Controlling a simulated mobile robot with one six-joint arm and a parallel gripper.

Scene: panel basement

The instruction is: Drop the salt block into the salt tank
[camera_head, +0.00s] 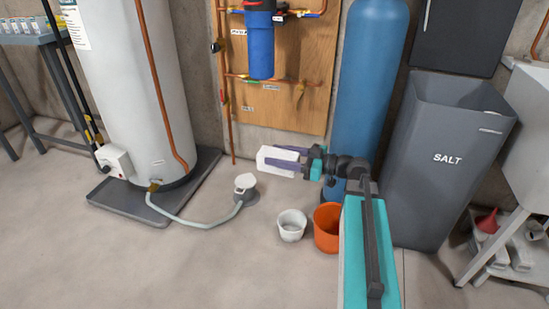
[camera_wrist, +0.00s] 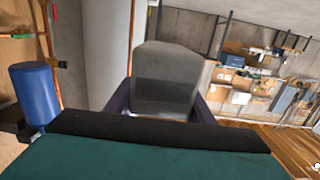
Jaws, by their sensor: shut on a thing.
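The salt block (camera_head: 279,155) is a pale white block held level at the left end of my arm in the head view. My gripper (camera_head: 282,160) is shut on it, one purple finger along each side. In the wrist view the salt block (camera_wrist: 166,70) looks grey and stands between the two fingers of my gripper (camera_wrist: 161,108). The salt tank (camera_head: 440,175) is a tall dark grey bin marked SALT, to the right of my arm. Its top is open, and its bottom inside is hidden. The block is well apart from the tank, left of the blue cylinder.
A tall blue cylinder (camera_head: 370,80) stands between my gripper and the tank. An orange bucket (camera_head: 327,240) and a white bucket (camera_head: 291,227) stand on the floor below my arm. A white water heater (camera_head: 125,80) with a hose is at left. The front left floor is clear.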

